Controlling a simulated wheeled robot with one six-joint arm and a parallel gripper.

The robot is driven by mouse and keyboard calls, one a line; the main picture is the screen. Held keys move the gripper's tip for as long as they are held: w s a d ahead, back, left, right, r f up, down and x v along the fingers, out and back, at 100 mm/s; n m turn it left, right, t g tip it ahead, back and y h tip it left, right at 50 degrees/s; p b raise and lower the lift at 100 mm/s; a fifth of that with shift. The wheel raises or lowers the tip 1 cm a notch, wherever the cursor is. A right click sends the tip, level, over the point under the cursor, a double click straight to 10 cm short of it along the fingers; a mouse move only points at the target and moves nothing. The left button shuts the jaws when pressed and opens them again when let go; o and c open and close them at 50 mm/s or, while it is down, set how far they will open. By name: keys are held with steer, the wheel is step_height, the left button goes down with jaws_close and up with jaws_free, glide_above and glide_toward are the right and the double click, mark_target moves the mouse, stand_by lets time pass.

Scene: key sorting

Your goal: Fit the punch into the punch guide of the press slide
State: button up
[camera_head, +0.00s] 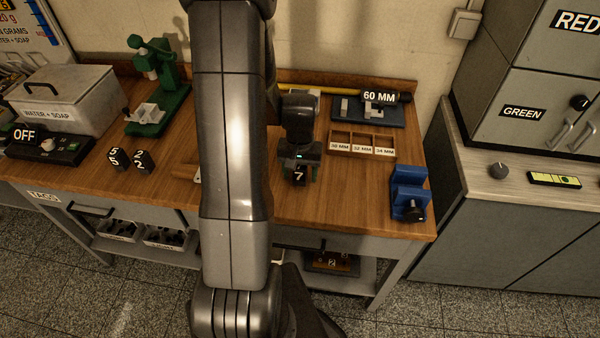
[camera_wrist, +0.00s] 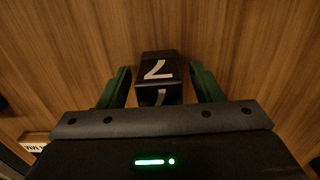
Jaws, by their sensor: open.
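A black block marked 7 (camera_head: 299,177), which looks like a punch, stands on the wooden bench. It also shows in the wrist view (camera_wrist: 157,68), with the white 7 on two of its faces. My gripper (camera_head: 300,166) is open above it, its green fingers on either side of the block. In the wrist view my gripper (camera_wrist: 159,80) shows a gap between each finger and the block. The green press (camera_head: 165,75) stands at the back left of the bench. Its slide and punch guide are too small to make out.
Black blocks marked 5 (camera_head: 116,160) and 2 (camera_head: 144,161) stand left, near the water and soap box (camera_head: 70,100). A wooden compartment tray (camera_head: 362,140) and a blue vise-like fixture (camera_head: 409,192) are right. My arm hides the bench's middle.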

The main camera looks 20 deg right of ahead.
jaws_close()
steer(key=shift+r, duration=0.15)
